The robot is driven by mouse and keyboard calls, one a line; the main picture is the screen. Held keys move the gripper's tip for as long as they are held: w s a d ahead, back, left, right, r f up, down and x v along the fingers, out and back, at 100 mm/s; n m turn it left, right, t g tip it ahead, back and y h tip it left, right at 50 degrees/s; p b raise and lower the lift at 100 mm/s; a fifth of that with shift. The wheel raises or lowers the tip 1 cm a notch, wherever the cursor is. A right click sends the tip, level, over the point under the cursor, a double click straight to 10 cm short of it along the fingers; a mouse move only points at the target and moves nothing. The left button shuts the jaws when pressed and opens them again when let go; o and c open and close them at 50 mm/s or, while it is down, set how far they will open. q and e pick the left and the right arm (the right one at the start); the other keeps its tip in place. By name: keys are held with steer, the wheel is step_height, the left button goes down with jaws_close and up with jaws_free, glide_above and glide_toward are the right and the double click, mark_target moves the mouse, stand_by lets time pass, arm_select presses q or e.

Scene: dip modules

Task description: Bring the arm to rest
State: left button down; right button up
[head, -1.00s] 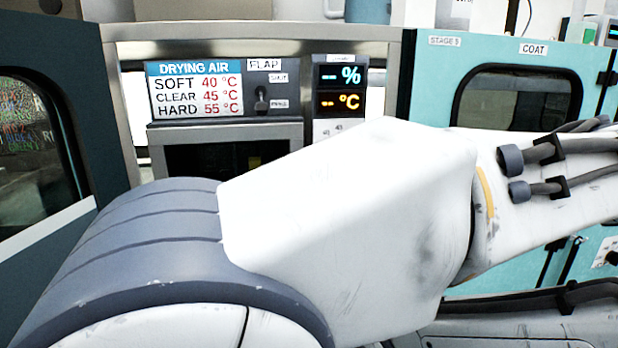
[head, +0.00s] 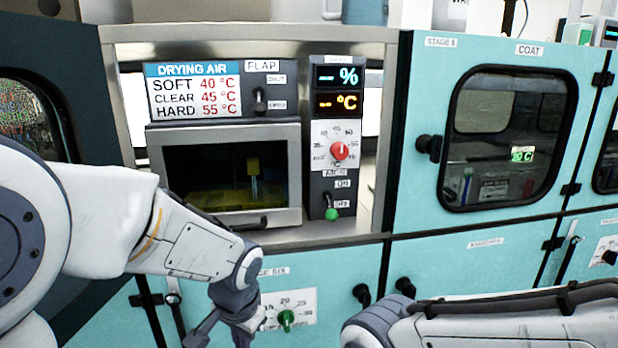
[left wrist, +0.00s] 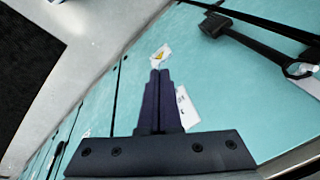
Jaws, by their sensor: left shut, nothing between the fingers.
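My left arm (head: 190,240) comes in from the left in the head view and bends down in front of the teal lower cabinet front (head: 330,270). Its wrist end (head: 238,305) is low, near a white dial plate with a green knob (head: 286,320). In the left wrist view my left gripper (left wrist: 160,73) has its dark fingers together with nothing between them, over teal panels. My right arm (head: 500,318) lies across the lower right of the head view. Its gripper is out of view.
The drying chamber window (head: 228,175) is closed-looking, with a flap switch (head: 260,100) above. A red knob (head: 338,151) and a green-tipped lever (head: 331,213) sit beside it. The COAT door (head: 428,200) is at right. A dark bar handle (left wrist: 255,45) crosses the wrist view's upper right.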

arm_select(q)
steer(key=s+a+f+n, duration=0.4)
steer(key=s+a+n, duration=0.1)
steer(key=a+n, duration=0.15)
steer(key=s+d+r+m+g+h+p, duration=0.1)
steer(key=s+d+r+m, duration=0.3)
steer(key=s+d, duration=0.3)
steer(key=s+d+r+m+g+p, duration=0.1)
steer(key=s+d+r+m, duration=0.2)
steer(key=s+d, duration=0.3)
steer(key=shift+s+d+r+m+h, duration=0.4)
steer(key=shift+s+m, duration=0.05)
steer(key=shift+m, duration=0.3)
